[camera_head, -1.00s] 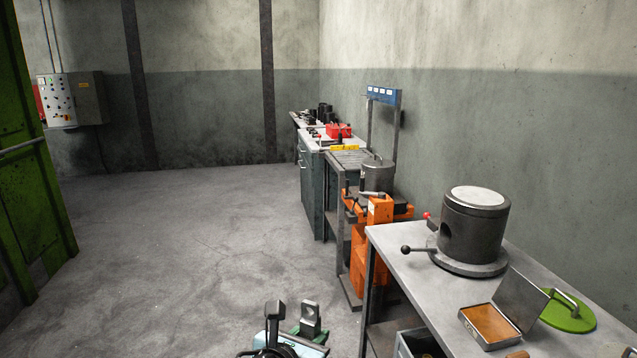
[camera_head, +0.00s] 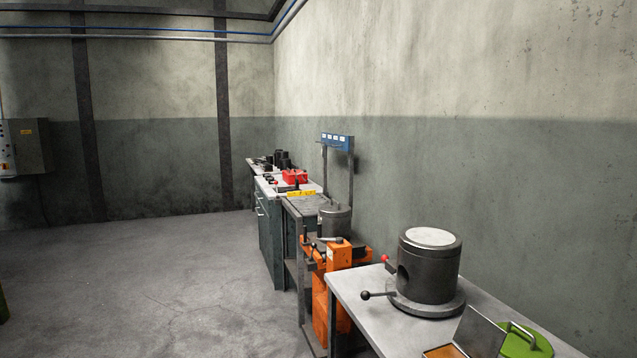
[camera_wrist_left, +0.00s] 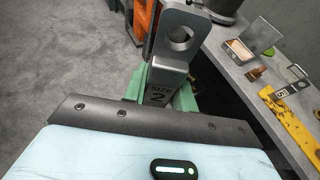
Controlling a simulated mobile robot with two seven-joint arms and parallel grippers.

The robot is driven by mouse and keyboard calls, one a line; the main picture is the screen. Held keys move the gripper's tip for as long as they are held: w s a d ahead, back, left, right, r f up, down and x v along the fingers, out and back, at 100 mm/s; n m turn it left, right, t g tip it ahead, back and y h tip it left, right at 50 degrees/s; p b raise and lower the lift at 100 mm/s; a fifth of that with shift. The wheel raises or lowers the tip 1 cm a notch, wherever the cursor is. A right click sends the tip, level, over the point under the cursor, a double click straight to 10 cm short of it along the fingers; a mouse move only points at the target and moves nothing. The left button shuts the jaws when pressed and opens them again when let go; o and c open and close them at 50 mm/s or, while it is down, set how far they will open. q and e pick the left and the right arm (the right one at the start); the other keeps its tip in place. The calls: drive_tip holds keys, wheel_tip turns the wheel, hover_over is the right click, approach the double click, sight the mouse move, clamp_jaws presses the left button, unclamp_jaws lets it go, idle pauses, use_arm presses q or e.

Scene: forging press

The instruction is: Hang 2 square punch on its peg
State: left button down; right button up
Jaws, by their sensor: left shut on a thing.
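The 2 square punch (camera_wrist_left: 163,68) is a grey metal piece with a hole near its end and a 2 marked on it, in the left wrist view. My left gripper (camera_wrist_left: 160,92), with green fingers, is shut on it. The punch is held upright in the picture, and its lower part is hidden by the gripper. In the head view a blue rail with white labels (camera_head: 338,142) stands on two posts above a bench at mid-distance. Any pegs are too small to make out. My right gripper shows in neither view.
An orange machine (camera_head: 342,262) stands between the near bench and the far benches. A dark cylinder (camera_head: 428,270) and a green lid (camera_head: 523,342) sit on the near bench (camera_head: 365,318). A yellow bar (camera_wrist_left: 290,120) lies there in the wrist view. Floor at left is clear.

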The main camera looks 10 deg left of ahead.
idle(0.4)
use_arm(q)
drive_tip(key=shift+s+f, duration=0.1)
drive_tip(key=shift+f, duration=0.2)
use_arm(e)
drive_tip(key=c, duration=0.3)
use_arm(q)
drive_tip(key=s+f, duration=0.5)
drive_tip(key=f, duration=0.5)
drive_tip(key=shift+a, duration=0.15)
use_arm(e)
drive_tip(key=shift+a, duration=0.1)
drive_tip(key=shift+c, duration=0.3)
